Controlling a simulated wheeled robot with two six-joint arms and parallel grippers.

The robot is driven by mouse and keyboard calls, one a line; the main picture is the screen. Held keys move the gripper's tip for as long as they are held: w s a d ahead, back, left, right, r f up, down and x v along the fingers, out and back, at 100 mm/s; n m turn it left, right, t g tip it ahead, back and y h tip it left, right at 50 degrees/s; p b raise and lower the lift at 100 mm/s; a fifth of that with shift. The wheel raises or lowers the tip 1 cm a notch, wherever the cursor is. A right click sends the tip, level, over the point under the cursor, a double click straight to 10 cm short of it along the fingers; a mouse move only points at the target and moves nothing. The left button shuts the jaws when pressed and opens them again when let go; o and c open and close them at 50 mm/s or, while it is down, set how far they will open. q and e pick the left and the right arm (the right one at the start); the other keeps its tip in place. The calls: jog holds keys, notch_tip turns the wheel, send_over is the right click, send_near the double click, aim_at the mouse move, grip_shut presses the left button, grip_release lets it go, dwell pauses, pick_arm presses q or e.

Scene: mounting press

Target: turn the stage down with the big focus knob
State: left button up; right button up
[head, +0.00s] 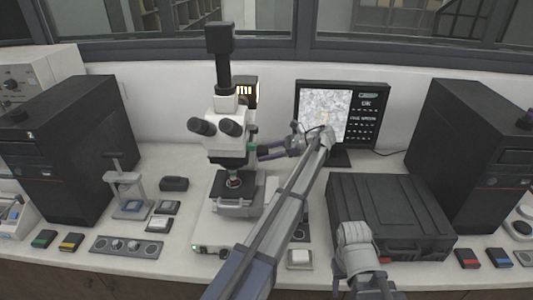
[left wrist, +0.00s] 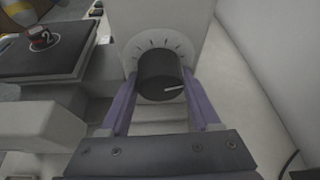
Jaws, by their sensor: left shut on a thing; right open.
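The microscope (head: 228,130) stands mid-bench in the head view. Its big focus knob (left wrist: 158,74) is black with a white pointer line, in front of a ring of tick marks on the pale column; the line points right and slightly up in the left wrist view. My left gripper (head: 262,152) reaches in from the right side, its purple fingers (left wrist: 160,100) shut on either side of the knob. The dark stage (head: 228,188) lies below the objective with a small round red and black sample (left wrist: 41,38) on it. Only a link of my right arm shows; its fingers are out of view.
A black case (head: 388,215) lies right of the microscope, with a monitor (head: 342,112) behind it. Dark towers (head: 62,150) (head: 470,150) stand at both sides. A small grey press (head: 128,190) and small blocks lie left.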

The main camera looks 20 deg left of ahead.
pick_arm(q)
jog(key=c, duration=0.3)
jog(key=shift+s+f+n+t+b, duration=0.1)
jog(key=shift+n+t+b, duration=0.3)
jog(key=shift+n+t, duration=0.45)
jog(key=shift+n+t+y+b, duration=0.65)
jog(key=shift+n+y+b, duration=0.05)
jog(key=shift+n, duration=0.75)
jog(key=o, duration=1.4)
jog(key=shift+c, duration=0.2)
jog(key=shift+d, duration=0.1)
